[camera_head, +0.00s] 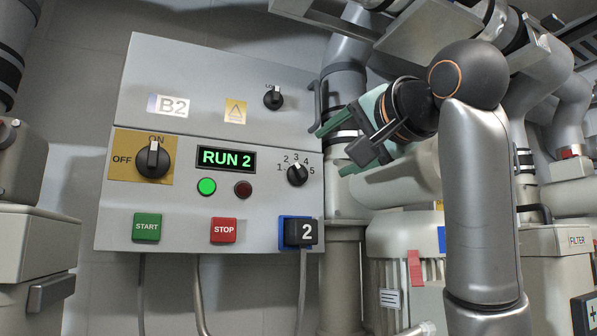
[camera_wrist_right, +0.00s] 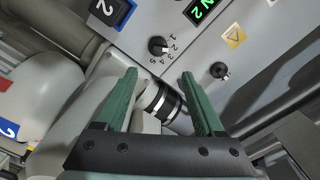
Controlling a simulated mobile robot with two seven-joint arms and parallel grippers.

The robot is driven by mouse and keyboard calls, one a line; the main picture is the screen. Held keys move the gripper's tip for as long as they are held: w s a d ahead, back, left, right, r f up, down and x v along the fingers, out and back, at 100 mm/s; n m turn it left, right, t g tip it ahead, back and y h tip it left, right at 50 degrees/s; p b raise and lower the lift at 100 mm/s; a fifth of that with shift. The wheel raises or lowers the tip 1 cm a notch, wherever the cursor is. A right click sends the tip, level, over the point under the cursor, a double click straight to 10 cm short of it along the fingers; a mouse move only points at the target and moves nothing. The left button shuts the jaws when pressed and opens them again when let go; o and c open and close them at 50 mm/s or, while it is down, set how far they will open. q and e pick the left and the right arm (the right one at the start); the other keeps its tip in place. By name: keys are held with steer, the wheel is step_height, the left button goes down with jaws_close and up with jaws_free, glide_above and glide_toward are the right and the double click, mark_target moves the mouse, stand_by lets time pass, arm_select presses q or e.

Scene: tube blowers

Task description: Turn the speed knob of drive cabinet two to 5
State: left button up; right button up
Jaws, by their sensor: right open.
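The drive cabinet (camera_head: 210,120) bears a B2 label and a black "2" tag. Its speed knob (camera_head: 297,174) is small and black, at the right of the front, ringed by the numbers 1 to 5. Its pale mark seems to point up-left, near 2. The display (camera_head: 226,159) reads RUN 2. My right gripper (camera_head: 331,150) is open and empty, right of the knob and apart from it. In the right wrist view the speed knob (camera_wrist_right: 157,46) shows beyond the open fingers (camera_wrist_right: 159,85), nothing between them. My left gripper is out of view.
A main switch (camera_head: 153,160) marked ON and OFF, a green START button (camera_head: 147,227), a red STOP button (camera_head: 224,230) and a LOCAL-type upper knob (camera_head: 273,98) share the cabinet. A bracket handle (camera_head: 315,105) and pipes (camera_head: 344,90) stand close at the cabinet's right edge.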

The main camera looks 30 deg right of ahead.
mark_target(301, 170)
steer(key=w+p, duration=0.1)
steer(key=w, duration=0.2)
steer(key=w+p, duration=0.1)
steer(key=w, duration=0.3)
steer(key=w+p, duration=0.2)
steer(key=w, duration=0.1)
steer(key=shift+w+d+r, duration=0.1)
steer(key=shift+w+d, duration=0.1)
steer(key=shift+d, duration=0.1)
steer(key=shift+w, duration=0.65)
steer(key=shift+c, duration=0.4)
jaws_close()
